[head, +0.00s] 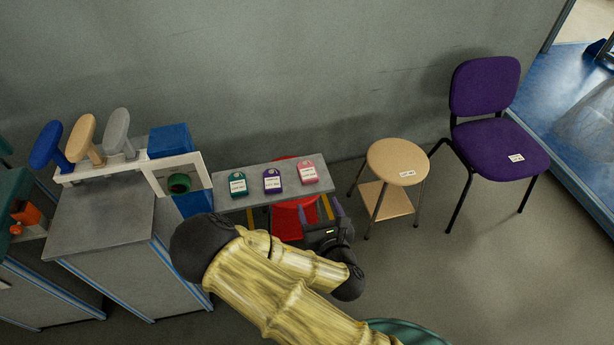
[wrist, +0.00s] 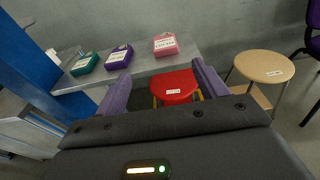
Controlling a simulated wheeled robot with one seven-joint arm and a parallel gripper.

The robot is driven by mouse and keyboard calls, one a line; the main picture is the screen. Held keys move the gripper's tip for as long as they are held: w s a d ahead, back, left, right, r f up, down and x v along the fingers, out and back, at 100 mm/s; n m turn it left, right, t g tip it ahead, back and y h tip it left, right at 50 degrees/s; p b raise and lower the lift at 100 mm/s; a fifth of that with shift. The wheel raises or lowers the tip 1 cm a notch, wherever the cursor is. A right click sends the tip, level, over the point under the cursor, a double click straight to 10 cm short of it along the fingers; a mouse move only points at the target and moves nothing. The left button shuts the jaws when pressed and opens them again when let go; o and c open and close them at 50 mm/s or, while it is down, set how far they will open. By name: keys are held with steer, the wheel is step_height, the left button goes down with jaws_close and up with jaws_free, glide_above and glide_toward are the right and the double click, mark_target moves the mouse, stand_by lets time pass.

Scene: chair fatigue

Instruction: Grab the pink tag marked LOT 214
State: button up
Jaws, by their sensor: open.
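The pink tag (head: 307,172) lies at the right end of a narrow grey shelf (head: 234,199), with a white label too small to read surely. In the wrist view the pink tag (wrist: 165,44) is at the shelf's far right, beyond my fingers. A purple tag (head: 272,181) and a green tag (head: 238,184) lie to its left in a row. My gripper (head: 326,212) is in front of and below the shelf, apart from the tags. In the wrist view my gripper (wrist: 160,88) shows two purple fingers spread wide with nothing held between them.
A red stool (wrist: 174,86) stands under and in front of the shelf, close to my gripper. A wooden stool (head: 398,160) and a purple chair (head: 497,146) stand to the right. A grey cabinet (head: 105,220) with padded samples is on the left. Floor at right front is clear.

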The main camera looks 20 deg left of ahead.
steer(key=shift+b+x, duration=0.95)
steer(key=shift+b, duration=1.85)
glide_toward(308, 172)
steer(key=x, duration=0.4)
steer(key=shift+s+a+r, duration=0.1)
steer(key=shift+s+a, duration=0.1)
steer(key=shift+a, duration=0.2)
steer(key=shift+w, duration=0.1)
steer(key=x, duration=0.4)
steer(key=shift+w+d, duration=0.2)
steer(key=shift+d, duration=0.15)
steer(key=shift+w+a+f, duration=0.2)
steer(key=shift+w+a, duration=0.1)
steer(key=shift+w, duration=0.15)
steer(key=c, duration=1.1)
